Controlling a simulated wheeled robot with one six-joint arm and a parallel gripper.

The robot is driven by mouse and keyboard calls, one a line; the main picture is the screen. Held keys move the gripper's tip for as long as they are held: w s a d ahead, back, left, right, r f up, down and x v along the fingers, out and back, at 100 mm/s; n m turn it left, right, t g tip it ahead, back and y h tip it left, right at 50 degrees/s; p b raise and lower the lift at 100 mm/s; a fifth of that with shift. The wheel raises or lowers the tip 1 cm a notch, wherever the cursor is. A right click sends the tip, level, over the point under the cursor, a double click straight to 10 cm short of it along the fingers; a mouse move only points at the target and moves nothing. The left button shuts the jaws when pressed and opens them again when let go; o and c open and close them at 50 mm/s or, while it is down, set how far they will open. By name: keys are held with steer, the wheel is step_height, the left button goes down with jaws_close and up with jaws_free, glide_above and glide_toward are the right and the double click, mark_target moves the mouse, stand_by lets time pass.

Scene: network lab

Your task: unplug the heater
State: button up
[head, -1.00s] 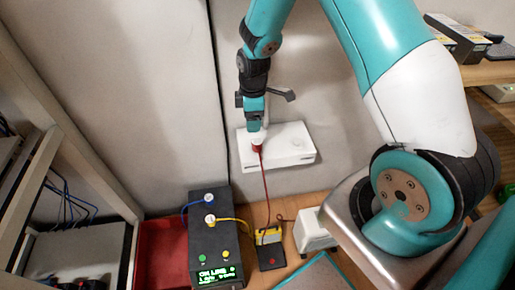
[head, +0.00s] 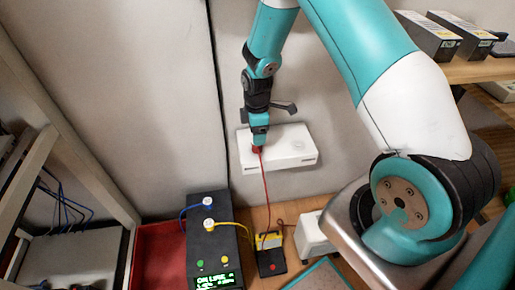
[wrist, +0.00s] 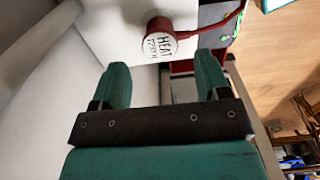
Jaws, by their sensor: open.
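The heater plug (head: 257,150) is a red plug on the white wall box (head: 293,148), with a red cord hanging down from it. In the wrist view the plug (wrist: 160,42) shows a white round label reading "HEAT" and a second line I cannot read surely. My gripper (head: 259,137) is right above the plug in the head view. In the wrist view my gripper (wrist: 163,72) is open, one finger on each side, with the plug just beyond the fingertips and between their lines. Nothing is held.
A black device (head: 214,245) with a green display, blue and yellow leads and buttons stands below. A red bin (head: 160,255) and a rack (head: 60,150) are at left. A small black box with a yellow part (head: 270,255) and a white unit (head: 312,235) sit on the bench.

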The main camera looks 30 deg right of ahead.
step_height(320, 180, down, 6)
steer(key=b, duration=0.3)
steer(key=shift+f, duration=0.15)
stand_by(1.1)
steer(key=shift+c, duration=0.2)
steer(key=c, duration=1.2)
steer(key=shift+o, duration=0.2)
steer(key=shift+r, duration=0.25)
steer(key=shift+r+p, duration=2.6)
steer(key=shift+r, duration=0.25)
